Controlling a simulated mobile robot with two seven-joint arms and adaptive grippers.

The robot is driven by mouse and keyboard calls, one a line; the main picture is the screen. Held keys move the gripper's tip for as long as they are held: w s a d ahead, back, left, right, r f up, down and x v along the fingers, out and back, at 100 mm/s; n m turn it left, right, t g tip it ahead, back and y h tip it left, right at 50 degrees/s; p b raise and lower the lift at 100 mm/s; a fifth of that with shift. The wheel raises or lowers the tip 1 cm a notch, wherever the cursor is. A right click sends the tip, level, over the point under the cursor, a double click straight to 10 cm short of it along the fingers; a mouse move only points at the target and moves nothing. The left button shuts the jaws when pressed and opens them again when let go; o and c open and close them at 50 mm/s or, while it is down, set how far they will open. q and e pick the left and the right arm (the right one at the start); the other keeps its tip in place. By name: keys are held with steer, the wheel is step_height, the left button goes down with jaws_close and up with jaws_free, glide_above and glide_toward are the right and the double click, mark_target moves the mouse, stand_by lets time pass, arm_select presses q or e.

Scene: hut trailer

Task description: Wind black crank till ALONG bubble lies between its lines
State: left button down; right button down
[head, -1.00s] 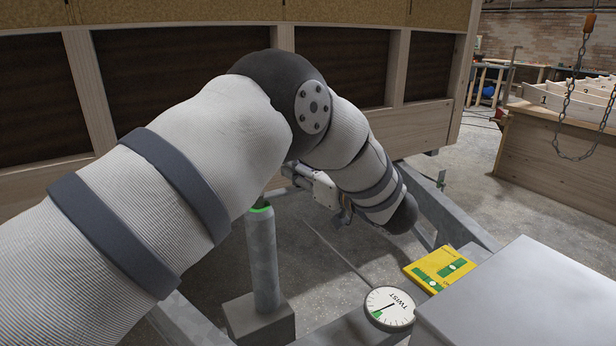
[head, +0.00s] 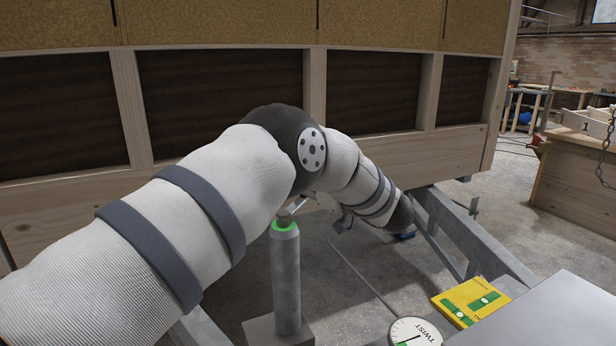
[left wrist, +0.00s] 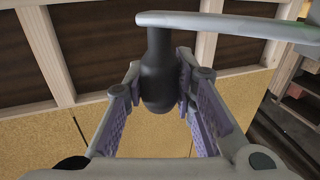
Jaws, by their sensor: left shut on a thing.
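In the left wrist view, my left gripper (left wrist: 160,80) is shut on the black crank handle (left wrist: 158,62), one purple-padded finger on each side. The crank's grey arm (left wrist: 225,24) runs from the handle's end toward the right. In the head view my left arm hides most of the gripper and the crank. The yellow level plate (head: 450,304) lies at the lower right with two green vials (head: 484,300). Pale bubbles show in the vials, but the lettering is too small to tell which is ALONG or exactly where its lines are. My right gripper is out of view.
A grey jack post (head: 286,275) with a green ring stands left of the level plate. A TWIST dial (head: 417,330) is cut by the bottom edge. The wooden hut wall (head: 220,100) rises behind my arm. A grey trailer beam (head: 470,238) slants at right.

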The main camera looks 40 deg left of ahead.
arm_select(q)
steer(key=shift+s+a, duration=0.15)
steer(key=shift+a, duration=0.25)
steer(key=shift+f, duration=0.1)
steer(key=shift+s+a+f, duration=0.1)
steer(key=shift+f, duration=0.15)
stand_by(1.2)
steer(key=c, duration=1.5)
jaws_free()
steer(key=shift+o, duration=0.9)
steer(key=shift+s+r, duration=0.15)
steer(key=shift+r, duration=0.1)
steer(key=s+d, duration=0.1)
steer(key=d, duration=1.1)
steer(key=shift+s, duration=0.2)
